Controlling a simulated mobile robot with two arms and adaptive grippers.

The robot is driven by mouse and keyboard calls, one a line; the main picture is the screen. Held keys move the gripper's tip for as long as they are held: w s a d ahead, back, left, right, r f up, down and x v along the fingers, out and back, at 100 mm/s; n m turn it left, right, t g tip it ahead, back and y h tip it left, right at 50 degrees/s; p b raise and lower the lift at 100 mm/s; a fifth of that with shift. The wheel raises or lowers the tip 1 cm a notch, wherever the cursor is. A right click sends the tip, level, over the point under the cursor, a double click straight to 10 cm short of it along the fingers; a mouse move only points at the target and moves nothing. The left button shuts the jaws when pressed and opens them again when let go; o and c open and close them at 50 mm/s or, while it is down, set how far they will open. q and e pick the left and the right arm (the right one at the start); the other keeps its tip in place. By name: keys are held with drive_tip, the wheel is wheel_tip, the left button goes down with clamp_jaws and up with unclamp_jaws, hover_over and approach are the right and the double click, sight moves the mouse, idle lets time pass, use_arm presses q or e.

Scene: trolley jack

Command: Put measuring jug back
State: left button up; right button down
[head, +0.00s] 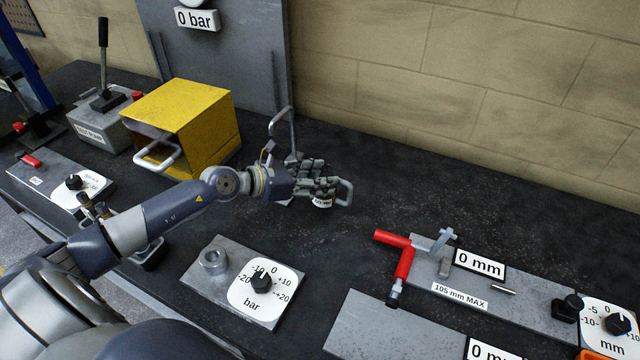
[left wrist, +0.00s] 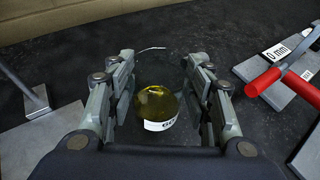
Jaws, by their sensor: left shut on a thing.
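The measuring jug is a clear vessel with yellow liquid (left wrist: 157,106) and a white label, between the fingers of my left gripper (left wrist: 157,95) in the left wrist view. In the head view my left gripper (head: 322,185) is shut on the jug, over the dark bench in front of the wall. I cannot tell whether the jug's base touches the bench. My right gripper is not in view.
A yellow box (head: 190,115) with a handle and a grey test pump (head: 100,122) stand to the left. A bar dial plate (head: 215,285) is in front. A red-handled clamp (head: 402,262) and mm gauge plates are at right. The bench behind the clamp is clear.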

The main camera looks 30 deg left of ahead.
use_arm(q)
drive_tip(key=shift+w+a, duration=0.15)
drive_tip(key=shift+w, duration=0.6)
drive_tip(key=shift+f, duration=1.8)
drive_tip(key=shift+f, duration=0.2)
drive_tip(key=o, duration=1.1)
drive_tip(key=shift+r, duration=0.1)
